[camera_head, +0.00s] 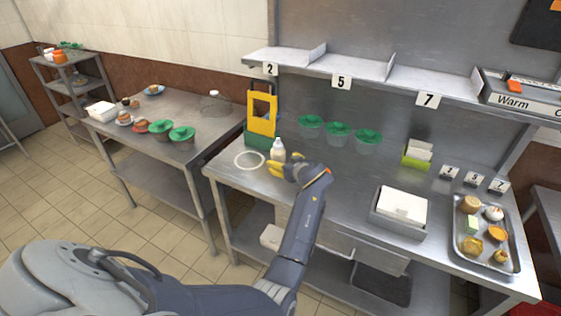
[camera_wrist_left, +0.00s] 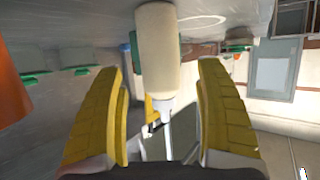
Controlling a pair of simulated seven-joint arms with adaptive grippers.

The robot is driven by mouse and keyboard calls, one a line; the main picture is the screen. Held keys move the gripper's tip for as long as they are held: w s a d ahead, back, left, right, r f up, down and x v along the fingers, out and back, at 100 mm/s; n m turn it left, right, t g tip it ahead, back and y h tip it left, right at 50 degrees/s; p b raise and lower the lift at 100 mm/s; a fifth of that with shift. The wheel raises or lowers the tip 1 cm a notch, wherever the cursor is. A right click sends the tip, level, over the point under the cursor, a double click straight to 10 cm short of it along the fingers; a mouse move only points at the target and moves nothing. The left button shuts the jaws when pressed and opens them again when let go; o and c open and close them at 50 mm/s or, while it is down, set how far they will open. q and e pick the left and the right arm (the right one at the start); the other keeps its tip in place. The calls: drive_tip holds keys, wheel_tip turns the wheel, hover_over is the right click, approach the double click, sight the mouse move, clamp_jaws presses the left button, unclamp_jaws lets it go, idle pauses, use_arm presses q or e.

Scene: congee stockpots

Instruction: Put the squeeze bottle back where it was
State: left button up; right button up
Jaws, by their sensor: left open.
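The squeeze bottle (camera_head: 278,150), pale with a white top, stands upright on the steel counter (camera_head: 330,190), just right of a white ring outline (camera_head: 249,160). The bottle is outside the ring. My left gripper (camera_head: 276,165) is open, with its yellow fingers low at the near side of the bottle. In the left wrist view the bottle (camera_wrist_left: 160,50) appears upside down, in line with the gap between the spread fingers (camera_wrist_left: 160,85). There is visible space on both sides of it. My right gripper is not in view.
A yellow and green caddy (camera_head: 262,115) stands behind the bottle. Several green-lidded tubs (camera_head: 338,130) are to its right. A container of white sheets (camera_head: 402,205) and a food tray (camera_head: 485,235) lie farther right. A shelf (camera_head: 360,67) overhangs the back.

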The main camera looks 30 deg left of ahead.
use_arm(q)
drive_tip(key=shift+v, duration=1.35)
drive_tip(key=shift+a, duration=0.1)
